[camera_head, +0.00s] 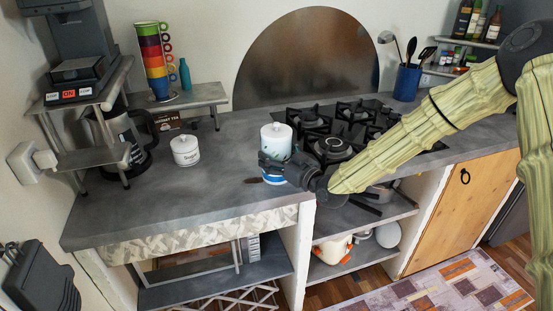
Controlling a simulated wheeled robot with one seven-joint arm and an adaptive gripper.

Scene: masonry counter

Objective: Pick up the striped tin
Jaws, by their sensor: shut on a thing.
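The striped tin (276,137) is a pale, lidded cylinder with a small knob on top and a blue band low on its side. It is upright at the front right part of the grey counter, left of the hob. My gripper (272,163) reaches in from the right and is shut on the tin's middle. Its dark fingers hide part of the tin's side. I cannot tell whether the tin's base touches the counter.
A white lidded jar (185,150) stands to the left on the counter (150,205). A glass coffee pot (130,140) and a small shelf (195,97) with stacked coloured cups (154,60) are further left. The black hob (335,148) is close on the right.

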